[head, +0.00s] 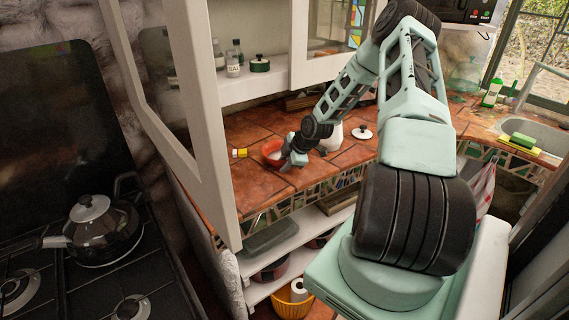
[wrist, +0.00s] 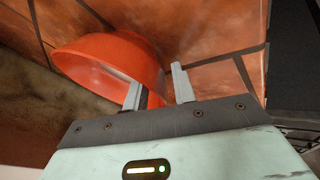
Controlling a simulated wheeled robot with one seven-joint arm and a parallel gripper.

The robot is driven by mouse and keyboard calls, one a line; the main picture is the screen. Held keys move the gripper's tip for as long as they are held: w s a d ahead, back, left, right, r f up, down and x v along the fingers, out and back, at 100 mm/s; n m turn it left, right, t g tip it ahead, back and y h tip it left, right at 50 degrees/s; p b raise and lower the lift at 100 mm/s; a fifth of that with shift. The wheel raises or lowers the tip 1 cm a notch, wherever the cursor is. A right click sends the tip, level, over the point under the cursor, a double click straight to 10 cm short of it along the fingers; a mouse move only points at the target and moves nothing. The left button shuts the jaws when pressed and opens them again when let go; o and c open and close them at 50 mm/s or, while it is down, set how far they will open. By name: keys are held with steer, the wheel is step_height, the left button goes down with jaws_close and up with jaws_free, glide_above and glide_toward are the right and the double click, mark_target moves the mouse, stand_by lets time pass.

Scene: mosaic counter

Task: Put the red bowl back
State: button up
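The red bowl (head: 271,151) stands on the tiled counter, left of my gripper (head: 287,161). In the wrist view the bowl (wrist: 95,58) fills the upper left, and its wall reaches in between the fingers of my gripper (wrist: 157,76). The left finger shows against the inside of the bowl and the right finger is just outside its wall. A gap shows between the fingers, so the gripper is open. Whether either finger touches the bowl is hard to tell.
A small yellow item (head: 239,153) lies left of the bowl. A white lid with a black knob (head: 362,132) is to the right. A cabinet (head: 276,88) with bottles hangs above, its open door (head: 190,110) standing at the left. The stove (head: 95,260) holds a kettle (head: 98,229).

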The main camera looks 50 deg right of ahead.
steer(key=b+v, duration=0.1)
steer(key=v, duration=1.1)
stand_by(0.4)
